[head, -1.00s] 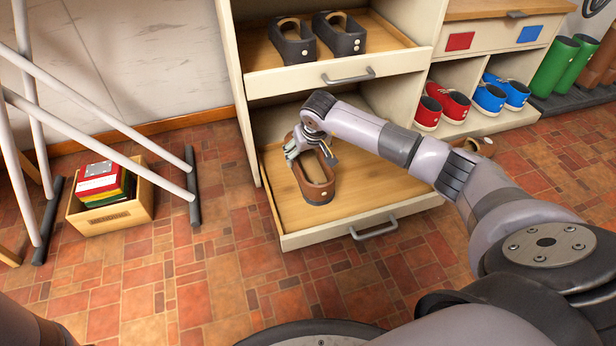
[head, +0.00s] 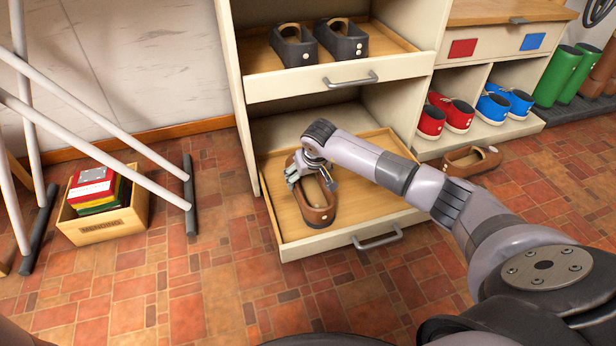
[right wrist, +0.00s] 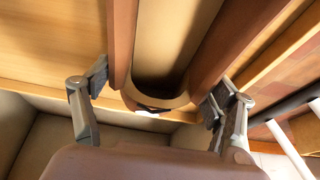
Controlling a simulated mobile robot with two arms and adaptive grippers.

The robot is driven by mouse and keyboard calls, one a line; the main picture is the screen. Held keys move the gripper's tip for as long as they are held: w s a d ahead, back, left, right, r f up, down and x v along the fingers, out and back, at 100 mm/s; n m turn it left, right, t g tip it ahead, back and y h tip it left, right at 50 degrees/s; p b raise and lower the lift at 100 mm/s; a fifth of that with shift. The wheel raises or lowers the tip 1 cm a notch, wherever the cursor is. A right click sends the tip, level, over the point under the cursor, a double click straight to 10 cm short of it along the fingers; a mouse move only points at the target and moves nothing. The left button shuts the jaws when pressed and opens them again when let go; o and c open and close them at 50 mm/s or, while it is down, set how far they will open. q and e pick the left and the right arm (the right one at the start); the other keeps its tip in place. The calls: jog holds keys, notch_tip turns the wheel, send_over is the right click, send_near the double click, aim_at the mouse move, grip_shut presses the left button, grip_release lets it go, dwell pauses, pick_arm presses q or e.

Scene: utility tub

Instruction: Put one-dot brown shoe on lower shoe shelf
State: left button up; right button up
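A brown shoe (head: 319,213) sits in the pulled-out lower shelf (head: 292,226), its toe end partly hidden by my right gripper (head: 311,176). A pale dot shows on its near end. In the right wrist view the gripper (right wrist: 158,98) is open, with one finger on each side of the shoe (right wrist: 120,45) and small gaps beside it. A second brown shoe (head: 466,164) lies on the floor right of the shelf, showing one pale dot; its other side is hidden. My left gripper is out of view.
Two black shoes stand on the upper shelf (head: 270,85). Red shoes (head: 447,117) and blue shoes (head: 504,102) fill cubbies at right, with green boots (head: 562,75) beyond. A wooden box (head: 104,226) and white rack poles (head: 95,150) stand left. The front floor is clear.

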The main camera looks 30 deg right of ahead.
jog(key=o, duration=0.3)
jog(key=shift+o, duration=0.2)
jog(key=shift+s+r+p, duration=0.1)
jog(key=shift+r+p, duration=0.3)
jog(key=shift+r, duration=0.1)
jog(key=p+v, duration=0.8)
jog(key=v, duration=0.3)
jog(key=shift+s+p, duration=0.2)
jog(key=shift+p, duration=0.2)
jog(key=shift+a+r, duration=0.1)
